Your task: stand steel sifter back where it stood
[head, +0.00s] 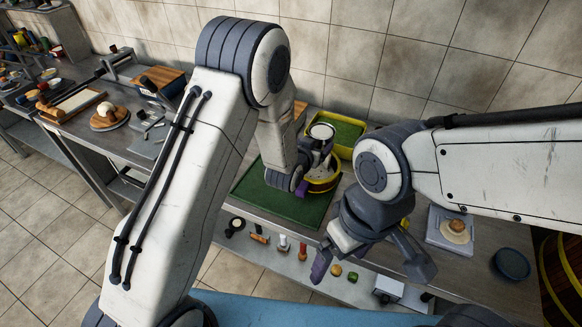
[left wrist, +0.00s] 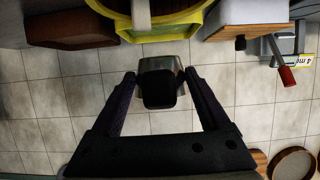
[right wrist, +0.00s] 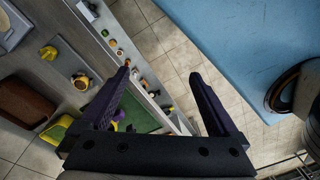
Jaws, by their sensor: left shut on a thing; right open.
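The steel sifter (head: 322,132) looks like a small metal cup with a pale round top in the head view. My left gripper (head: 315,165) is shut on it, above the bench beside a yellow-rimmed round container (head: 325,183). In the left wrist view the sifter (left wrist: 163,68) shows as a metal body with a dark handle between the two fingers. The head view does not show clearly whether its base touches anything. My right gripper (head: 368,265) is open and empty over the bench's front edge; its spread fingers also show in the right wrist view (right wrist: 160,78).
A green mat (head: 262,203) lies on the bench under my left gripper. A yellow-rimmed green tray (head: 358,151) stands by the wall. Several small items line a lower front shelf. A board with food (head: 441,240) and a dark round dish (head: 512,264) stand at right.

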